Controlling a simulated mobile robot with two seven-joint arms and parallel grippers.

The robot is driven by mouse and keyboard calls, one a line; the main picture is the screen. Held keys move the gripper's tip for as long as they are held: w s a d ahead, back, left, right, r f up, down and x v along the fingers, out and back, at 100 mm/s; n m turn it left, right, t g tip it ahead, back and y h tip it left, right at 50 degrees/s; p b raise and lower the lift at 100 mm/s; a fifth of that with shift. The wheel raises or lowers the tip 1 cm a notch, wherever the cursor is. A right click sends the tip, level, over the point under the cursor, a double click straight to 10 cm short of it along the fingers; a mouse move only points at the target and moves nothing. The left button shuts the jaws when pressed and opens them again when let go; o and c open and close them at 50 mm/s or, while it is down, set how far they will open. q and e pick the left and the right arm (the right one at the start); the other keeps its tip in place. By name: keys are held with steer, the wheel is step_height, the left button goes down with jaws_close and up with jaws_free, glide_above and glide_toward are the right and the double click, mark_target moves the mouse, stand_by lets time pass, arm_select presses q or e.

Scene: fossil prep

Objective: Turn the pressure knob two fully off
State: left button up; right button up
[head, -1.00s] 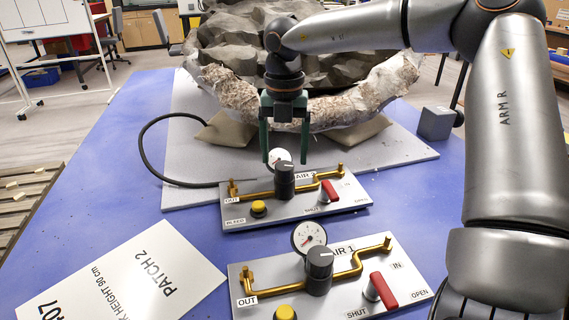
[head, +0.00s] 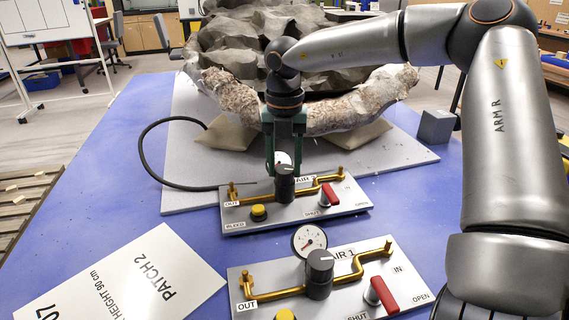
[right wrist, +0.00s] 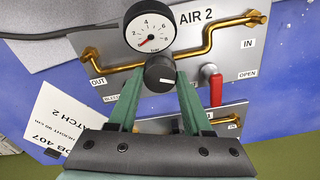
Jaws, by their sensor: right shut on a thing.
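Pressure knob two is the dark round knob (head: 285,185) on the AIR 2 panel (head: 240,216). It also shows in the right wrist view (right wrist: 160,74), with a white pointer line towards the right. My right gripper (head: 285,170) has come down from above, and its green fingers (right wrist: 154,100) are shut on the knob, one on each side. The white gauge (right wrist: 150,29) behind the knob has its red needle near the low end of the scale; in the head view it is partly hidden by the gripper. My left gripper is not in view.
The AIR 2 panel has a red lever (head: 329,195) and a yellow button (head: 259,212). The AIR 1 panel (head: 340,310) with its own knob (head: 319,268) stands nearer. A fossil block (head: 235,95) lies behind. A PATCH 2 card (head: 120,280) lies at left.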

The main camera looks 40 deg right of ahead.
jaws_close()
